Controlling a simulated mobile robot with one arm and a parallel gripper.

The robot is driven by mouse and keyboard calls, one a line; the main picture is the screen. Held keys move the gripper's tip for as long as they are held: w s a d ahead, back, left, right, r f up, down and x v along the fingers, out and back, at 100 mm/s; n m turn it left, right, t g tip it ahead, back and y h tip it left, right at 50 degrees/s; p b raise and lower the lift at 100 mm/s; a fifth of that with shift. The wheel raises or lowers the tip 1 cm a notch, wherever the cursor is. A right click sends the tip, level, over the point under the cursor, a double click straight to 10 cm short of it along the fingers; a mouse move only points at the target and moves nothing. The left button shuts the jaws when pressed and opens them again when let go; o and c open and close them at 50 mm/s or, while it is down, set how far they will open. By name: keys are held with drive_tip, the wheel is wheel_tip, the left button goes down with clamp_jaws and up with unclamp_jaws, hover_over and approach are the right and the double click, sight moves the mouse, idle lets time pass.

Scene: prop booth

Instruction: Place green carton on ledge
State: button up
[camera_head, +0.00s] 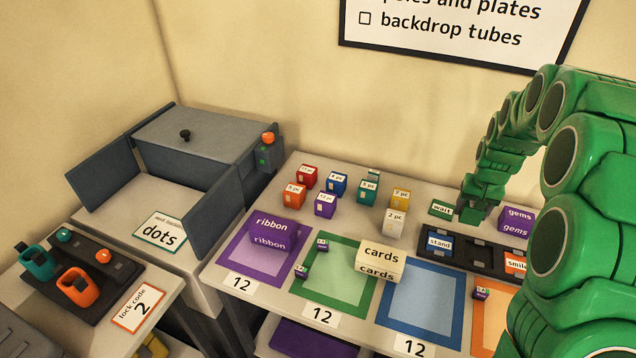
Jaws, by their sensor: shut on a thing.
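My gripper (472,213) points down over the back right of the table, behind the dark slotted tray. A teal-green carton (368,191) stands in the group of small cartons at the table's back, left of my gripper. A smaller teal piece (374,175) shows behind it. No part in view is clearly marked as a ledge.
Red (307,176), blue (337,184), yellow (400,199) and other small cartons stand close together. The dark tray (474,246) holds "stand" and "smile" blocks. Coloured squares line the front, with "ribbon" (275,232) and "cards" (380,258) boxes. A "gems" box (516,222) is right of my gripper.

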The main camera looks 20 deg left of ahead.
drive_tip(key=w+a+r+n, duration=0.1)
drive_tip(key=w+a+r, duration=0.15)
drive_tip(key=a, duration=0.85)
drive_tip(key=w+a+r, duration=0.1)
drive_tip(key=w+a, duration=0.2)
drive_tip(key=a, duration=0.8)
drive_tip(key=s+a+r+n, duration=0.1)
drive_tip(key=s+a+r, duration=0.1)
drive_tip(key=a, duration=0.8)
drive_tip(key=s+a+r+n, duration=0.1)
drive_tip(key=a+r, duration=0.1)
drive_tip(key=a, duration=0.8)
drive_tip(key=s+a+r+n, duration=0.2)
drive_tip(key=s+a, duration=0.8)
drive_tip(key=a, duration=0.4)
drive_tip(key=s+a+r+n, duration=0.1)
drive_tip(key=s+a+r, duration=0.1)
drive_tip(key=s+a, duration=0.9)
drive_tip(key=shift+m+y, duration=0.3)
drive_tip(key=shift+m, duration=0.6)
drive_tip(key=shift+a+f, duration=1.15)
drive_tip(key=shift+f, duration=2.3)
drive_tip(key=shift+a+f, duration=1.15)
drive_tip(key=shift+f, duration=2.3)
drive_tip(key=shift+a+f, duration=1.15)
drive_tip(key=shift+f, duration=2.3)
drive_tip(key=shift+w+f, duration=0.1)
